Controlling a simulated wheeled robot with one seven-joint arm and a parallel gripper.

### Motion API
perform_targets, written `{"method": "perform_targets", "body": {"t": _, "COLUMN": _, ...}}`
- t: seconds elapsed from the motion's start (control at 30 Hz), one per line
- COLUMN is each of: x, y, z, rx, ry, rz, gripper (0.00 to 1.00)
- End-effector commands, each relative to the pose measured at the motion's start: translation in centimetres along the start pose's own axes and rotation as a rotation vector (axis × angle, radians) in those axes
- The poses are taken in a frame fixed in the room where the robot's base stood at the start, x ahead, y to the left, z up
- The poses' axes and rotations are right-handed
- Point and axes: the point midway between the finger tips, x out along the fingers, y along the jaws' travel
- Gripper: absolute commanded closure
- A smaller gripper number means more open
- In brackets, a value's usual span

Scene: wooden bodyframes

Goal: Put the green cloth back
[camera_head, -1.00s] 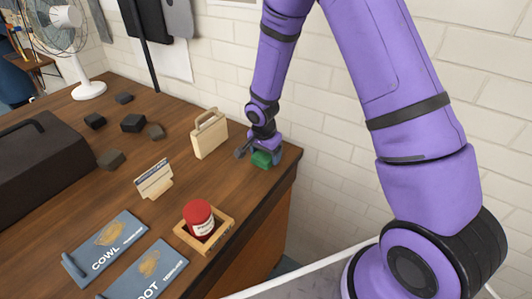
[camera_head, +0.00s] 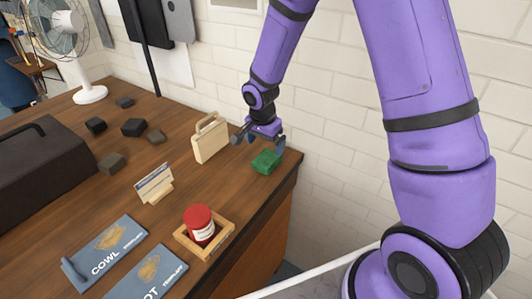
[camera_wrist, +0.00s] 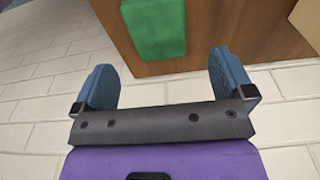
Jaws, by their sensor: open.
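The green cloth (camera_head: 266,161) is a small folded block lying on the wooden bench top near its right back corner. It also shows at the top of the wrist view (camera_wrist: 156,28), beyond the fingertips. My gripper (camera_head: 259,138) is just behind and above the cloth, apart from it. In the wrist view my gripper (camera_wrist: 166,78) has its two blue fingers wide apart with nothing between them.
A cream box with a handle (camera_head: 210,138) stands left of the cloth. A red-lidded jar (camera_head: 199,222) sits in a wooden tray (camera_head: 222,239) nearer the front. A card stand (camera_head: 155,184), dark blocks and template boards lie further left. The brick wall is close behind my gripper.

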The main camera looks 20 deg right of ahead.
Motion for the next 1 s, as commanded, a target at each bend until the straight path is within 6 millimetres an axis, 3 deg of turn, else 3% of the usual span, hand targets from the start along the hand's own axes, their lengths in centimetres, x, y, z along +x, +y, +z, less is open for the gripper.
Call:
{"method": "perform_targets", "body": {"t": 0.23, "x": -3.8, "y": 0.0, "z": 0.0, "rx": 0.001, "ry": 0.001, "rz": -0.002, "gripper": 0.01}}
{"method": "perform_targets", "body": {"t": 0.67, "x": -6.2, "y": 0.4, "z": -0.2, "rx": -0.018, "ry": 0.006, "rz": -0.01, "gripper": 0.01}}
{"method": "perform_targets", "body": {"t": 0.77, "x": -8.7, "y": 1.4, "z": -0.6, "rx": -0.058, "ry": 0.02, "rz": -0.026, "gripper": 0.01}}
{"method": "perform_targets", "body": {"t": 1.0, "x": -16.5, "y": 5.7, "z": -1.1, "rx": -0.216, "ry": 0.067, "rz": -0.08, "gripper": 0.01}}
